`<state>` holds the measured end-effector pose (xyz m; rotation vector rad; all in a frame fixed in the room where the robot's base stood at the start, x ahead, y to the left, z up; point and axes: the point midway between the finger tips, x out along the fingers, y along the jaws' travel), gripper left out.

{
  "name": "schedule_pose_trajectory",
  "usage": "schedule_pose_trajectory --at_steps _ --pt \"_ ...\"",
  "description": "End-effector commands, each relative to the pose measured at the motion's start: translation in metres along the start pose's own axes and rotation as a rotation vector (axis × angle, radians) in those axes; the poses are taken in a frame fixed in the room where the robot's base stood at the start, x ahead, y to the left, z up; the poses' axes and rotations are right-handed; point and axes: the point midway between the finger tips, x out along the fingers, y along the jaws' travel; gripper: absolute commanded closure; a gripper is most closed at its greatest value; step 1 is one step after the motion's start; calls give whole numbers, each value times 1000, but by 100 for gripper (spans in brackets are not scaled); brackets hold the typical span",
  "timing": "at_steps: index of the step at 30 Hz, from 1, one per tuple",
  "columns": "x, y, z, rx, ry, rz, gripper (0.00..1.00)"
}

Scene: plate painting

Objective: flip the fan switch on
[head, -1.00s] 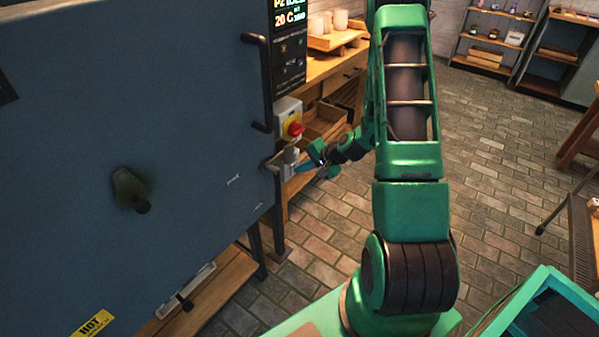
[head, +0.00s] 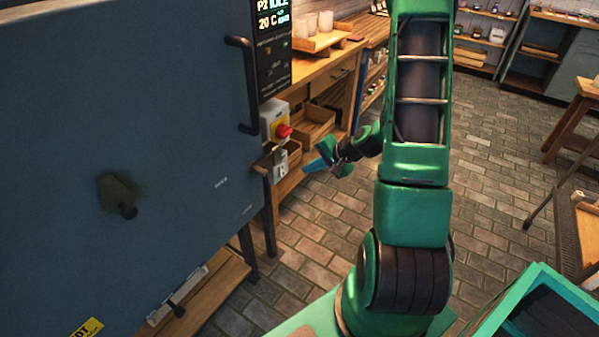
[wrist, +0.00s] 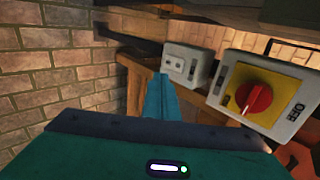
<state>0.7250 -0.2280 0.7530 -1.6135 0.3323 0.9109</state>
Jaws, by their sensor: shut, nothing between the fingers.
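A small pale switch box (head: 281,165) is mounted beside the blue-grey cabinet, below a larger box with a red knob. In the wrist view the small box (wrist: 187,65) shows a dark switch part on its face; its label and switch position are too small to read. My gripper (head: 308,167) is shut and empty, just right of the small box, with a visible gap. In the wrist view its blue-green fingertips (wrist: 160,82) point toward the box's lower left, apart from it.
The larger box (wrist: 265,95) has a red knob on a yellow plate, with OFF printed beside it. The blue-grey cabinet (head: 180,120) has a dark handle (head: 243,85). A wooden bench (head: 330,65) stands behind.

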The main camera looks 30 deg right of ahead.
Motion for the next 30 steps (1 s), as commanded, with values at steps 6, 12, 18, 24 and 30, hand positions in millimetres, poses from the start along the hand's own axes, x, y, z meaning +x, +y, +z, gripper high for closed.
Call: schedule_pose_trajectory --at_steps 6,12,18,24,30 --pt "-30 -2 0 0 1 -2 100" --pt "-40 -2 1 -2 -2 -1 100" --pt "-40 -2 1 -2 -2 -1 100" --pt "-40 0 0 1 0 1 100" --pt "-44 14 -3 14 10 14 100"
